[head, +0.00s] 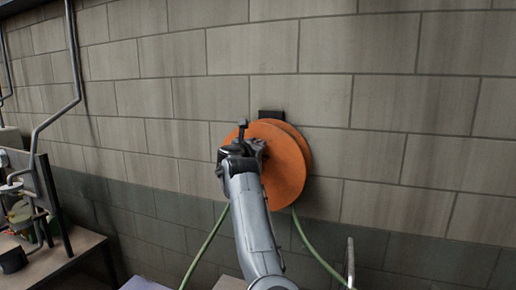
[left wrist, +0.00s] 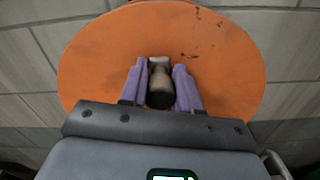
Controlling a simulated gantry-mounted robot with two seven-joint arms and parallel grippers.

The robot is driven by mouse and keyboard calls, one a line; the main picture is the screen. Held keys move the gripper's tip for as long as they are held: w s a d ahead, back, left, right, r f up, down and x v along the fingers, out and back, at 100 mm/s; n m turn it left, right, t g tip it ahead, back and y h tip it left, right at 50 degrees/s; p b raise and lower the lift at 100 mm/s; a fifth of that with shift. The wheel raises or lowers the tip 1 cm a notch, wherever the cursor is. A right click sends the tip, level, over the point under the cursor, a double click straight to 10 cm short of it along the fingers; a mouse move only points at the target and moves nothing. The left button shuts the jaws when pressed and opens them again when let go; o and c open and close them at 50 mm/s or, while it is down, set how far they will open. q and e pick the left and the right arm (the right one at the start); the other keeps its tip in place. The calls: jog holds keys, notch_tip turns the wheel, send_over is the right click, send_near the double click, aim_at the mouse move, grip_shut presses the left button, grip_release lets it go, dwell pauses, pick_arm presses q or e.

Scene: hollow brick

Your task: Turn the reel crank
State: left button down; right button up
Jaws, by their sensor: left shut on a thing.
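An orange reel (head: 285,165) is mounted on the block wall, with a green hose hanging below it. It also fills the upper part of the left wrist view (left wrist: 100,62). My left gripper (head: 240,150) is in front of the reel's left part. In the left wrist view its two purple fingers (left wrist: 160,85) are shut on the crank handle (left wrist: 159,75), a pale and dark knob between them. The rest of the crank is mostly hidden by the gripper. My right gripper is not in view.
The grey block wall (head: 390,100) is close behind the reel. The green hose (head: 205,245) hangs on both sides of my left arm. At the far left stand a bench (head: 60,262) and a grey pipe (head: 73,60). A thin metal post (head: 350,262) rises at lower right.

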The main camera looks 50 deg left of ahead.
pick_arm(q)
jog(key=shift+a, duration=0.1)
jog(key=c, duration=0.8)
grip_release()
jog(key=shift+s+d, duration=0.2)
jog(key=shift+s, duration=0.05)
jog(key=b+v, duration=0.2)
jog(key=v, duration=0.8)
jog(key=shift+s+f, duration=0.1)
